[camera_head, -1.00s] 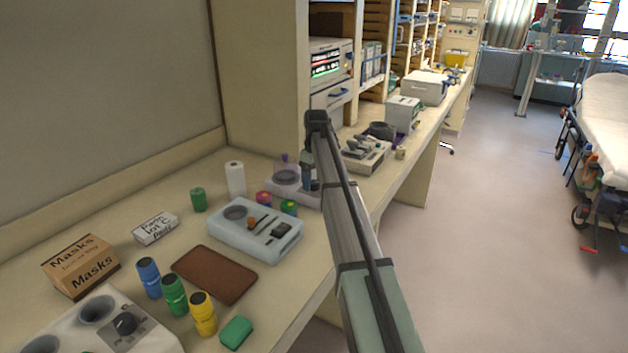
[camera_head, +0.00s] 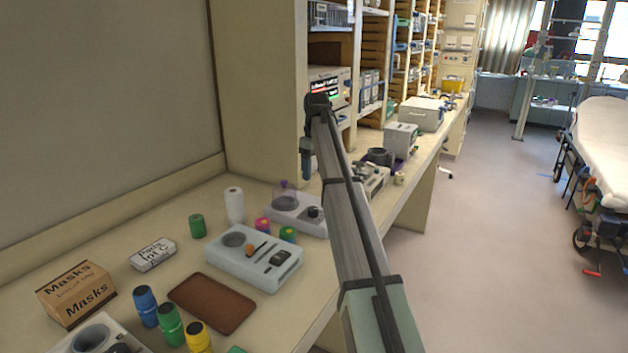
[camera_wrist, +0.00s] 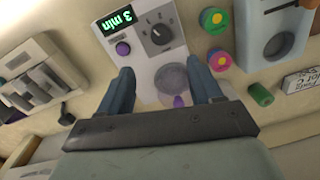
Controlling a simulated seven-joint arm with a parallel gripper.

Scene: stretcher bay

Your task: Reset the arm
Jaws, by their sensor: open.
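My arm reaches out over the bench in the head view, with my gripper (camera_head: 306,172) pointing down at its end, against the cabinet side. My gripper is open and empty. In the wrist view its two dark blue fingers (camera_wrist: 162,76) stand wide apart. Below and between them lies a white device (camera_wrist: 155,50) with a green "3 min" display, a black knob, a purple button and a round grey plate. The same device shows in the head view (camera_head: 310,222). The gripper appears clear above it, touching nothing.
The bench holds a light blue device (camera_head: 254,262), a white roll (camera_head: 234,205), a green canister (camera_head: 197,226), a brown pad (camera_head: 211,303), a Masks box (camera_head: 76,294) and several coloured bottles. Cabinet side (camera_head: 265,85) stands behind. Open floor (camera_head: 490,240) lies right, before a stretcher (camera_head: 603,150).

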